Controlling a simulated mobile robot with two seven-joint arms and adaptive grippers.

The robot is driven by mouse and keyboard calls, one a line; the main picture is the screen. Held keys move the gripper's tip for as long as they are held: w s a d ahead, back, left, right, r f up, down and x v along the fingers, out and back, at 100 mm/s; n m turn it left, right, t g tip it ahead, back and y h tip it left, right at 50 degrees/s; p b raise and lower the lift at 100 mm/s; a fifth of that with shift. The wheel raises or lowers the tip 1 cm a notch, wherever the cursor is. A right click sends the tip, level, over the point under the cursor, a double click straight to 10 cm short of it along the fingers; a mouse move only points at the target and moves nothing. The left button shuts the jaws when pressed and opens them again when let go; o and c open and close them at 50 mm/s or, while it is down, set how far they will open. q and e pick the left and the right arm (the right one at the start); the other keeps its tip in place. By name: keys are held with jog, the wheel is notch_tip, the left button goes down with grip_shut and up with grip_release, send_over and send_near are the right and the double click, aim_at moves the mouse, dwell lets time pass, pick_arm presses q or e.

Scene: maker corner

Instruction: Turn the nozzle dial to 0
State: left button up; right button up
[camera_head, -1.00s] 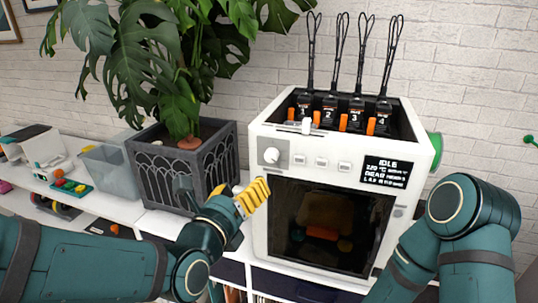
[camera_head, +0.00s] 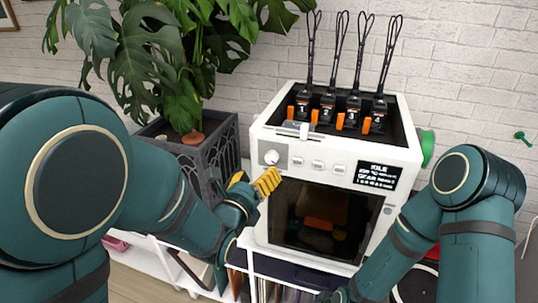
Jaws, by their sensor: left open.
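The nozzle dial (camera_head: 271,157) is a round white knob on a grey panel at the upper left of the white printer's (camera_head: 318,163) front. The marks around it are too small to read. My left gripper (camera_head: 268,182), with yellow fingers, is open and empty just below the dial, in front of the printer's left front edge. It appears apart from the dial. My right arm comes in at the lower right, and its gripper is out of the frame.
Several numbered tool heads (camera_head: 327,108) with black cable loops stand in the printer's open top. A small display (camera_head: 375,175) sits at its front right. A dark planter (camera_head: 208,160) with a large leafy plant stands close on the left. Green knob-like part (camera_head: 427,148) juts from the right side.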

aim_at(269, 159)
pick_arm(q)
jog(key=x, duration=0.7)
jog(key=shift+w, duration=0.1)
jog(key=shift+c, duration=0.2)
grip_shut()
